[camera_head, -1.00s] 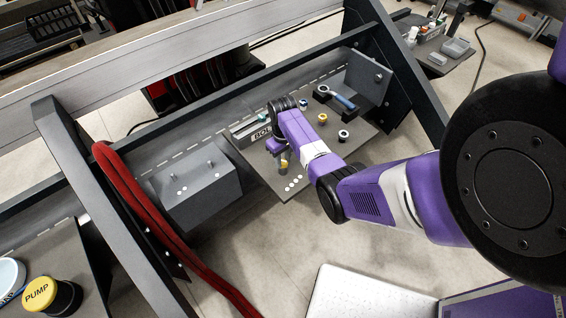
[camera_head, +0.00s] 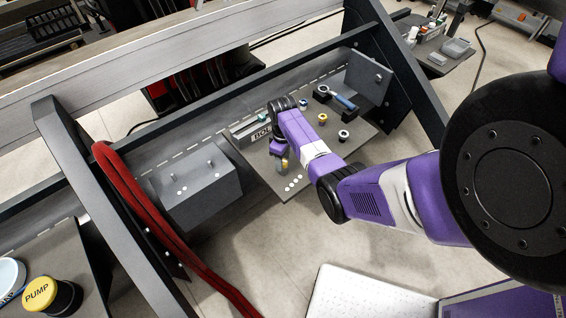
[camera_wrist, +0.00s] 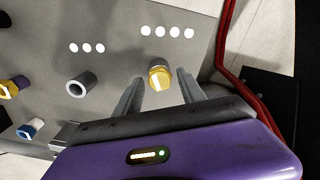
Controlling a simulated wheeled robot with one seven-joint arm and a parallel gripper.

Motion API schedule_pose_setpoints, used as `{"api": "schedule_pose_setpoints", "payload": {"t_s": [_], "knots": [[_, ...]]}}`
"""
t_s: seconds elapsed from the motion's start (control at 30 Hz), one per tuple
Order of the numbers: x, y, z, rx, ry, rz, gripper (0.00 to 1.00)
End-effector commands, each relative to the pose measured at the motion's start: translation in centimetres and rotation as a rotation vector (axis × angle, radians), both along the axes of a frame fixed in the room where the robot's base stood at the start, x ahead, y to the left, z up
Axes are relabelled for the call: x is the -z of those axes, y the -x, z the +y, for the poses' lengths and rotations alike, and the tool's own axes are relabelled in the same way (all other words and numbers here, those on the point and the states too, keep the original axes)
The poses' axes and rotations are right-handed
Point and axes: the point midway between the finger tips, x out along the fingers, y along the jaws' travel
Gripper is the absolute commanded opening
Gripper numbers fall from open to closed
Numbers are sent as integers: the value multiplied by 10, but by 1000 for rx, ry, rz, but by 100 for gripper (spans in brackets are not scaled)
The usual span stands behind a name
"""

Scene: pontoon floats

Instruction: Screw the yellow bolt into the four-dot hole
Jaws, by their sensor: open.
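The yellow bolt (camera_wrist: 160,78) stands in the grey plate just below a row of four white dots (camera_wrist: 168,31) in the wrist view. How deep it sits cannot be told. My gripper (camera_wrist: 160,86) is open, with one finger on each side of the bolt and a visible gap to each. The hole under the bolt is hidden. In the head view the bolt (camera_head: 285,164) shows under my gripper (camera_head: 281,153), near the four dots (camera_head: 292,183) at the plate's front corner.
A blue-and-white piece (camera_wrist: 30,128) and another yellow piece (camera_wrist: 14,87) stand further left. A blue-handled tool (camera_head: 343,101) lies at the back. A grey box (camera_head: 197,190) and red hose (camera_head: 150,220) are left of the plate.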

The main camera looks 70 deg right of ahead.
Motion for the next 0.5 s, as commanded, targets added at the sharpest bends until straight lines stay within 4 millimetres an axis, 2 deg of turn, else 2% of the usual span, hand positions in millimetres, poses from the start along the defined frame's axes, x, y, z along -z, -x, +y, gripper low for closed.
{"api": "schedule_pose_setpoints", "payload": {"t_s": [0.3,0.5], "knots": [[0,0,0,-415,0,-1,47],[0,0,0,-593,0,-1,47]]}}
